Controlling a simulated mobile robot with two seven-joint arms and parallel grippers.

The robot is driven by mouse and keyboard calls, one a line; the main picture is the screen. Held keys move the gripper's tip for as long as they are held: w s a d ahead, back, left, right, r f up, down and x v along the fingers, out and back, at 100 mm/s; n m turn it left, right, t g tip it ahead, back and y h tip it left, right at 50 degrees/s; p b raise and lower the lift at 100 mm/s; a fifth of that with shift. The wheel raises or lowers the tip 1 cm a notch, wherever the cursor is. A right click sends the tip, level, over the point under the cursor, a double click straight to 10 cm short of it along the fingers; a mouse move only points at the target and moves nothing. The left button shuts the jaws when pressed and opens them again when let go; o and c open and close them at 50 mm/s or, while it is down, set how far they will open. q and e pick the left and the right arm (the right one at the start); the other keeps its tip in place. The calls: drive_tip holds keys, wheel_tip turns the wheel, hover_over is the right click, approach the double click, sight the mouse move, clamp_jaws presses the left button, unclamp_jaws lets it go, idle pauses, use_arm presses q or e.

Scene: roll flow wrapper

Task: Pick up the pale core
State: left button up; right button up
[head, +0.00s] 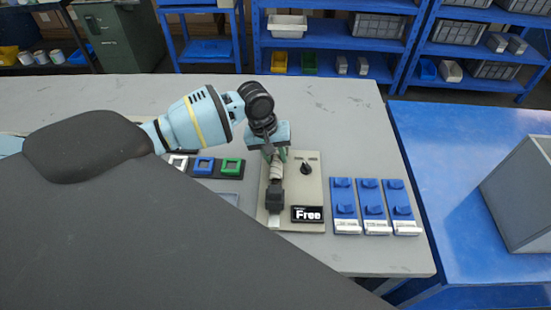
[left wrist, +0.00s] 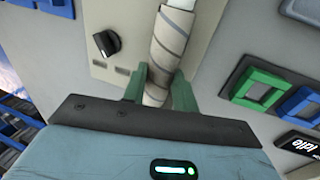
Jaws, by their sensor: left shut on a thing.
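My left gripper (head: 275,153) reaches down over a beige panel (head: 310,190). Its green fingers (left wrist: 160,90) are shut on the pale core (left wrist: 172,40), a tube with spiral seams, near one end. In the head view the core (head: 276,171) shows only in part below the gripper, in line with a dark block (head: 275,199) on the panel. I cannot tell whether the core touches the panel or a support. My right gripper is not in view.
The panel has a black knob (head: 306,168) and a display reading "Free" (head: 307,214). White, blue (head: 204,165) and green (head: 231,166) square frames lie to its left. Several blue holders (head: 373,207) stand to its right. The table (head: 350,110) is clear behind.

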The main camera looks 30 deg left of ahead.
sight(275, 156)
use_arm(q)
drive_tip(key=v, duration=0.3)
drive_tip(key=d+v, duration=0.1)
drive_tip(key=v, duration=0.2)
drive_tip(key=w+d+p+v, duration=0.1)
drive_tip(key=v, duration=0.2)
drive_tip(key=shift+r, duration=0.25)
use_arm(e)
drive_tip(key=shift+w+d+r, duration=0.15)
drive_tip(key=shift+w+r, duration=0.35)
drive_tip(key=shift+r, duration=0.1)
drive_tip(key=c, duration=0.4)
use_arm(q)
drive_tip(key=s+d+r+m, duration=0.2)
drive_tip(key=s+d+m, duration=0.1)
drive_tip(key=s+d, duration=0.1)
drive_tip(key=s+d+r+m+g, duration=0.1)
drive_tip(key=s+d+r+m, duration=0.1)
drive_tip(key=s+d, duration=0.3)
drive_tip(key=s+m, duration=0.1)
drive_tip(key=s, duration=0.1)
drive_tip(key=shift+s, duration=0.25)
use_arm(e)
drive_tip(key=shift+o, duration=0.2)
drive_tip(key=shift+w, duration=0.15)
